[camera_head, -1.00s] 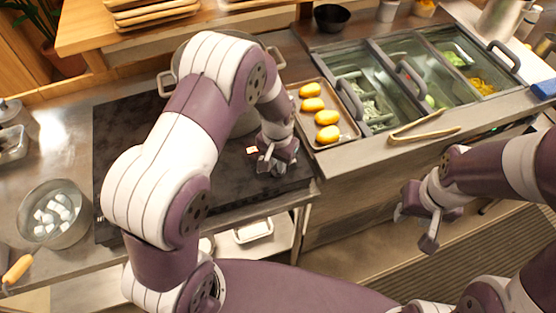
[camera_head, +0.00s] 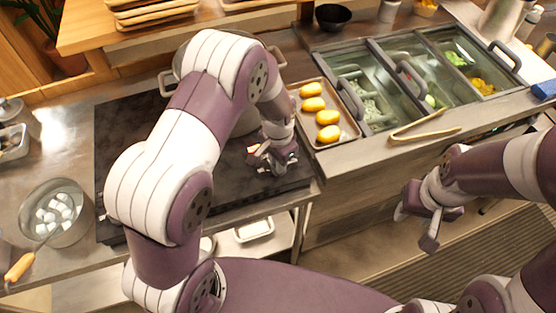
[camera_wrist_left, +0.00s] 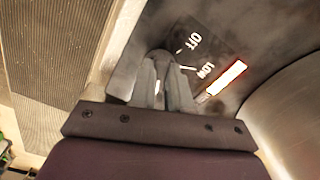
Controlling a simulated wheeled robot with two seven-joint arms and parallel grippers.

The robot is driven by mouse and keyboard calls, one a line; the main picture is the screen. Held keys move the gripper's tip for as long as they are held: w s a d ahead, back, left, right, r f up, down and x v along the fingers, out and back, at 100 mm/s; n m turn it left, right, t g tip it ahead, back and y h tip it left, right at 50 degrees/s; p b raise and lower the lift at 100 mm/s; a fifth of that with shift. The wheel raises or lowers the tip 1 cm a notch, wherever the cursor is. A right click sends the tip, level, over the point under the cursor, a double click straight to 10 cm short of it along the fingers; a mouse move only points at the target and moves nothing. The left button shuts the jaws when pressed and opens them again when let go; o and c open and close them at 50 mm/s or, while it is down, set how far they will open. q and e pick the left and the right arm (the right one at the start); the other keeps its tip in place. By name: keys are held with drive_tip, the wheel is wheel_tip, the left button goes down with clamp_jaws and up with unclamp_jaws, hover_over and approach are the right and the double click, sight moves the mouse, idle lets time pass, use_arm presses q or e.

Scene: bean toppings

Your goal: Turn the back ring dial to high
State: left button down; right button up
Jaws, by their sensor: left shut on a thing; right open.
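The black cooktop (camera_head: 135,150) lies on the counter, with a large pot on its far part. My left gripper (camera_head: 270,157) is down at the cooktop's right side, shut on the dial. In the left wrist view the gripper's fingers (camera_wrist_left: 160,75) close around the dial, which is mostly hidden between them. White OFF and LOW labels (camera_wrist_left: 200,55) show beside the fingers, and a lit red-white display (camera_wrist_left: 227,77) is near them. The HIGH mark and the dial's exact setting cannot be made out. My right gripper (camera_head: 430,215) is open and empty in front of the counter.
A tray (camera_head: 345,130) of yellow oval items is just right of the cooktop. Tongs (camera_head: 425,131) lie in front of the topping bins (camera_head: 400,82). A metal bowl (camera_head: 73,232) with white pieces stands at the left. The pot's wall (camera_wrist_left: 295,120) is close to my left gripper.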

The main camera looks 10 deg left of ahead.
use_arm(q)
drive_tip(key=shift+w+r, duration=0.1)
drive_tip(key=c, duration=1.1)
unclamp_jaws()
drive_tip(key=shift+r, duration=0.4)
wheel_tip(320, 180, up, 12)
drive_tip(key=shift+f+b, duration=0.1)
drive_tip(key=shift+b, duration=0.9)
drive_tip(key=s+a+n, duration=0.2)
drive_tip(key=s, duration=0.2)
drive_tip(key=s+a+n+t, duration=0.1)
drive_tip(key=s+n, duration=0.1)
drive_tip(key=s, duration=0.3)
drive_tip(key=s+a+f+n, duration=0.1)
drive_tip(key=s+a+n, duration=0.1)
drive_tip(key=s, duration=0.3)
drive_tip(key=shift+a+f+n, duration=0.1)
drive_tip(key=shift+a+n, duration=0.2)
drive_tip(key=shift+a, duration=0.05)
